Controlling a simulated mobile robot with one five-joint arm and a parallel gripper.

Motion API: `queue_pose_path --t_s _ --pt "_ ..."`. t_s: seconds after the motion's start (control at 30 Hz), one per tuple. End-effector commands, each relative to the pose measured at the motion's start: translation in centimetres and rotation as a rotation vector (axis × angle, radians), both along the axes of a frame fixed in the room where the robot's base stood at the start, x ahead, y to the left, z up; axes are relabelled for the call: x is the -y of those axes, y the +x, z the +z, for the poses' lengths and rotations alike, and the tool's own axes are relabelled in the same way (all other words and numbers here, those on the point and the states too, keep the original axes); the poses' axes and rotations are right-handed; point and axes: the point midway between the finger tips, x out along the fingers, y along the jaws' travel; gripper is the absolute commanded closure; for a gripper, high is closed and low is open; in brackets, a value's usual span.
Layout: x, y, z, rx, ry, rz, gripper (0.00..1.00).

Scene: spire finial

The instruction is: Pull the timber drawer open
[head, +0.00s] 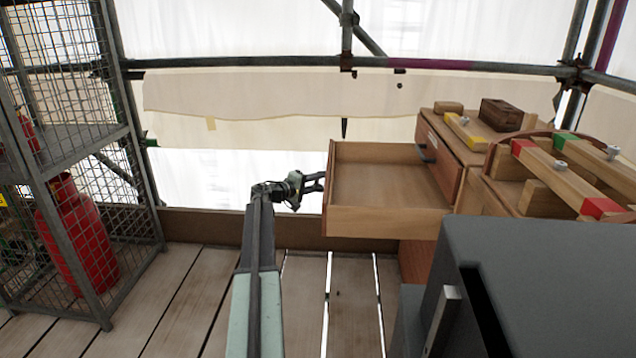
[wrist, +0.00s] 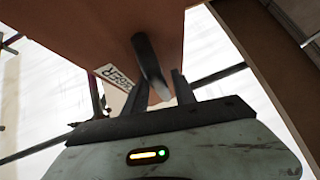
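The timber drawer (head: 388,222) stands pulled well out to the left from the wooden cabinet (head: 474,203) in the head view. Its inside looks empty. Its front (wrist: 100,30) fills the top of the wrist view, with a curved dark handle (wrist: 150,65) and a partly hidden label ending in "BER". My gripper (head: 319,182) is at the outer side of the drawer front. In the wrist view my gripper (wrist: 160,95) has its fingers apart, with the handle's lower end between them. A gap shows beside the handle; whether a finger touches it is unclear.
A closed drawer with a dark handle (head: 427,153) sits higher in the cabinet. Timber pieces, a brown block (head: 502,114) and clamps lie on top. A mesh cage (head: 95,200) with red gas cylinders (head: 78,235) stands left. Plank floor (head: 180,300) is clear between.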

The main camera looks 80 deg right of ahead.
Motion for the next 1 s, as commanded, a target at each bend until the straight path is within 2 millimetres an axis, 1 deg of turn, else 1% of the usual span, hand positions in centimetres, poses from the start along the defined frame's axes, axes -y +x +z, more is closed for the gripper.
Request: queue_pose_path --t_s 0.23,0.37,0.47,0.57,0.7,0.8,0.9,1.0 --pt "0.1 -0.6 0.0 0.002 0.001 -0.007 0.62" --pt "-0.1 -0.5 0.0 0.002 0.001 -0.008 0.62" --pt "-0.9 0.0 0.2 0.002 0.001 -0.008 0.62" --pt "-2.1 1.2 0.5 0.002 0.001 -0.006 0.62" --pt "-4.3 3.1 0.9 0.002 0.0 -0.005 0.62" --pt "-5.4 4.1 1.1 0.001 0.0 -0.007 0.62" --pt "-5.8 4.6 1.1 0.001 0.0 -0.006 0.62" --pt "-5.8 4.6 1.0 0.001 0.0 -0.007 0.62"
